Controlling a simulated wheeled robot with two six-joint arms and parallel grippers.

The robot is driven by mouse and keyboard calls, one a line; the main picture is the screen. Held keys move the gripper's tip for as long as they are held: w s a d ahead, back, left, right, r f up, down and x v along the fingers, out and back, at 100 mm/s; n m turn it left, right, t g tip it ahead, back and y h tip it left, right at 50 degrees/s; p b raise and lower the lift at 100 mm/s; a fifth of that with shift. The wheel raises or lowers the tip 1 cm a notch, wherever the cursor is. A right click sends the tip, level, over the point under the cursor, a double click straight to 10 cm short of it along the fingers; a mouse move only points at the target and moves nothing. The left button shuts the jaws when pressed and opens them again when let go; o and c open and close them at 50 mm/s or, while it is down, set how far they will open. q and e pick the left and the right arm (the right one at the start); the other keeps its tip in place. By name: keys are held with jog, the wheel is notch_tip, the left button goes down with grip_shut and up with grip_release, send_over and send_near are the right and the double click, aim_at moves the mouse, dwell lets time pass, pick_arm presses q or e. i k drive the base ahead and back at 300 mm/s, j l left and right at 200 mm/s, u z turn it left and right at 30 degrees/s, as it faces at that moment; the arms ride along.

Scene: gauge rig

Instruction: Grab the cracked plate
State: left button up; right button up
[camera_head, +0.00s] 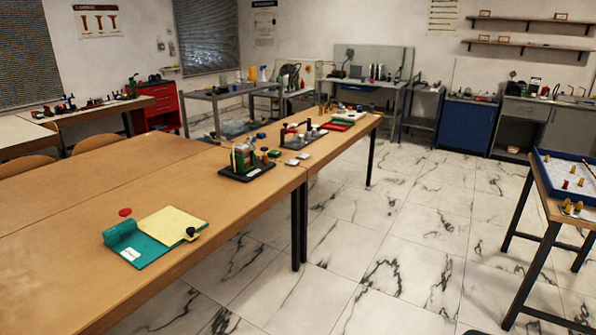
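No plate with a visible crack can be made out at this distance. A pale yellow flat plate (172,223) lies on a teal base (150,249) near the front of the long wooden table. The base has a raised block with a red knob (125,212) at its left and a black knob (191,233) at its right. A black-based rig (247,171) with a green and metal body stands further back, with small light pieces (292,162) beside it. Neither of my grippers is in view.
The long wooden table (60,222) runs from front left to back centre. A blue tray (570,176) sits on a separate table at right. Benches line the back wall. The marble floor (380,240) between the tables is clear.

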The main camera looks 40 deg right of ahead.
aim_at(241, 147)
jog(key=i+l+z, duration=0.7)
jog(key=i+z, duration=0.3)
jog(key=i+l, duration=0.1)
jog(key=i, duration=0.25)
jog(key=i+l, duration=0.15)
jog(key=i, duration=0.25)
jog(key=i+z, duration=0.55)
